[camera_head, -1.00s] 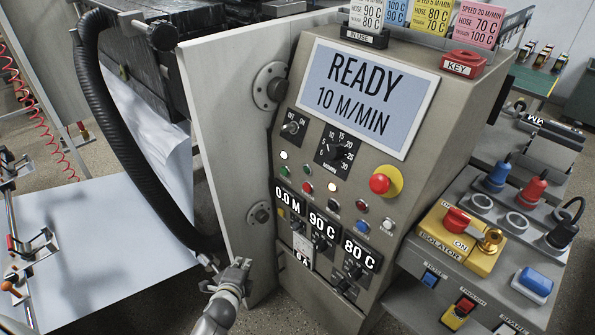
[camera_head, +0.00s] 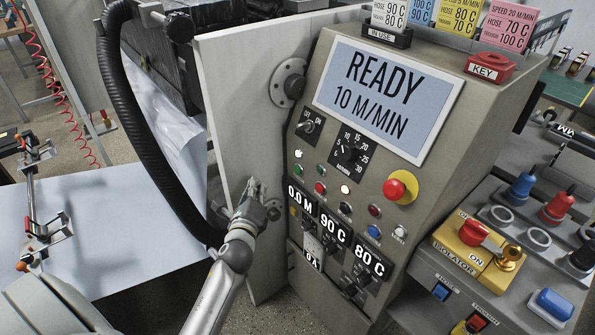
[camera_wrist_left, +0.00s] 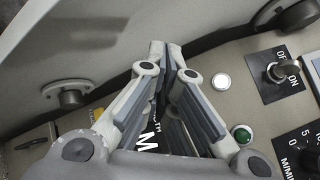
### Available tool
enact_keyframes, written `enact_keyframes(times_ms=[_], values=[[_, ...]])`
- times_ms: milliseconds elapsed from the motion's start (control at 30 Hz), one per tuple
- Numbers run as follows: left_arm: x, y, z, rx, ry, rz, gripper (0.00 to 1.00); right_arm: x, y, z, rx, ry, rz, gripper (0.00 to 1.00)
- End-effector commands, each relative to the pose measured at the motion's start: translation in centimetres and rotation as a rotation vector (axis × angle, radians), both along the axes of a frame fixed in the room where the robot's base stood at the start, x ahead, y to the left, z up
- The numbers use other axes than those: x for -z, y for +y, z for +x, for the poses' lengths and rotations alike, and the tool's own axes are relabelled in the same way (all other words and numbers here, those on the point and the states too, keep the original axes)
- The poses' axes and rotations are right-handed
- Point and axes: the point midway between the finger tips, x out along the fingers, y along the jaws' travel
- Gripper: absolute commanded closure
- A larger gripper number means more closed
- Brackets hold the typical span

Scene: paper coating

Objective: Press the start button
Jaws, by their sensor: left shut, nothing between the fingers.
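The control panel (camera_head: 385,165) has a green button (camera_head: 297,170) on its left side, under a lit white lamp (camera_head: 298,154); the small labels are too small to read. A red button (camera_head: 320,188) is just below and right of the green one. My left gripper (camera_head: 254,184) is shut and empty, left of the green button and apart from it, in front of the pale side panel. In the left wrist view the shut fingers (camera_wrist_left: 166,46) show, with the green button (camera_wrist_left: 241,134) and the white lamp (camera_wrist_left: 221,83) to their right. My right gripper is out of view.
The screen (camera_head: 385,98) reads READY 10 M/MIN. A red stop knob on a yellow base (camera_head: 400,187) is at the panel's right. A black hose (camera_head: 140,130) hangs left of my left arm. Rotary knobs (camera_head: 310,127) stick out above the green button.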

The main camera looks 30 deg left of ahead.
Motion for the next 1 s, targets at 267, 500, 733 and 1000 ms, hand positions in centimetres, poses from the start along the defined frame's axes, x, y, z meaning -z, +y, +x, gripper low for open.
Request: enact_keyframes(times_ms=[267,500,733,1000], values=[[0.2,-0.7,1.6,0.001,-0.002,-0.004,1.0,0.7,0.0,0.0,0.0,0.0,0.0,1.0],[0.3,-2.0,4.8,0.001,-0.001,-0.003,1.0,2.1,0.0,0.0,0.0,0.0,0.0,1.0],[0.2,-3.0,7.2,0.001,-0.001,-0.003,1.0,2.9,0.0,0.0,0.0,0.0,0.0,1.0],[0.1,-3.4,8.2,0.001,0.0,-0.002,1.0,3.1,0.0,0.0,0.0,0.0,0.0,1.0]])
